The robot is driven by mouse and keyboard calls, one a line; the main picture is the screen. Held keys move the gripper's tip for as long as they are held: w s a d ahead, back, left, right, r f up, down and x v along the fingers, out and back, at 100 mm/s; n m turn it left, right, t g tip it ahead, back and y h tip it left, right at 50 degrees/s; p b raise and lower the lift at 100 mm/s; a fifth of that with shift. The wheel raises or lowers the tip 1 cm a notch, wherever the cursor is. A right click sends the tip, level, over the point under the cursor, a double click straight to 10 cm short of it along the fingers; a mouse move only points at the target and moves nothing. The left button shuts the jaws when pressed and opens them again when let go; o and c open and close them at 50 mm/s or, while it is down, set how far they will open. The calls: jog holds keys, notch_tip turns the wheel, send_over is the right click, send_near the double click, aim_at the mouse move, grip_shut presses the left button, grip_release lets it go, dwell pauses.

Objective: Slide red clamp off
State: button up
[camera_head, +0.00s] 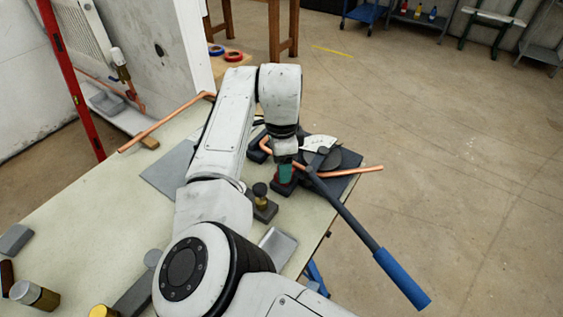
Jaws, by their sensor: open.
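My arm reaches over the workbench, and my gripper (284,160) points down beside the pipe bender (325,160). It is open, though its fingertips are small and partly hidden. A small red piece (284,187), which looks like the red clamp, shows just below it, with a teal part (287,172) directly above the red. I cannot tell whether the fingers are around the red piece or only above it. A bent copper pipe (355,171) runs through the bender and sticks out to the right.
The bender's long handle with a blue grip (402,280) juts past the bench edge. A brass fitting on a dark block (261,201) and a grey tray (277,244) stand nearby. Another copper pipe (160,129) lies along the far bench edge (90,190).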

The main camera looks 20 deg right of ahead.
notch_tip(320, 180, up, 11)
jog(key=b, duration=0.1)
dwell(0.4)
jog(key=shift+f, duration=0.1)
